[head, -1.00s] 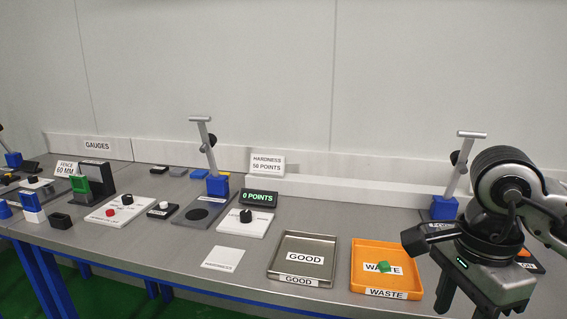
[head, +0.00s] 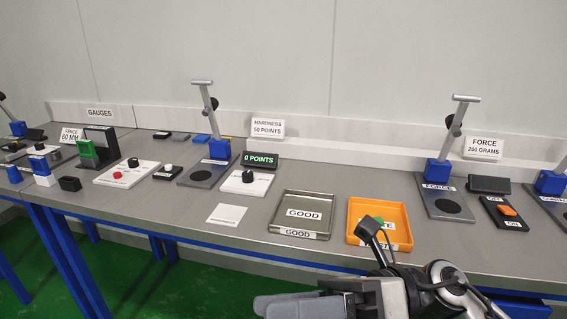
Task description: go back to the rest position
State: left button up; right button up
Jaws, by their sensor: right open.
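My right gripper (head: 285,304) is low at the bottom edge of the head view, in front of the bench and below the trays. Its fingers point left and nothing shows held in it; it is open. Part of it is cut off by the picture's edge. My left gripper is not in view. A small green block (head: 378,221) lies in the orange WASTE tray (head: 357,207), partly hidden by a dark part of my right wrist. The grey metal GOOD tray (head: 280,209) beside it is empty.
The force tester (head: 439,172) stands right of the WASTE tray, with an orange piece (head: 507,210) on a small dark base nearby. Gauges fill the left. The bench front edge runs above my gripper.

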jog(key=w+d+f+m+t+y, duration=0.2)
jog(key=w+m+t, duration=0.5)
jog(key=m+t, duration=1.05)
jog(key=w+d+f+m+t+h, duration=0.1)
jog(key=d+f+m+t+h, duration=0.1)
jog(key=d+f+m+h, duration=0.5)
jog(key=w+f+m+t+h, duration=0.2)
jog(key=f+m+t+h, duration=0.15)
jog(key=m+h, duration=0.45)
jog(key=s+d+f+m+g+h, duration=0.1)
jog(key=s+f+m+g, duration=0.3)
jog(key=f, duration=0.5)
jog(key=s+d+f+m+g+h, duration=0.2)
jog(key=s+d+f+m+g, duration=0.1)
jog(key=s+f+m, duration=0.4)
notch_tip(320, 180, down, 3)
jog(key=shift+d+f+m+g, duration=0.2)
jog(key=shift+d+m+g, duration=0.2)
jog(key=shift+m+g, duration=0.2)
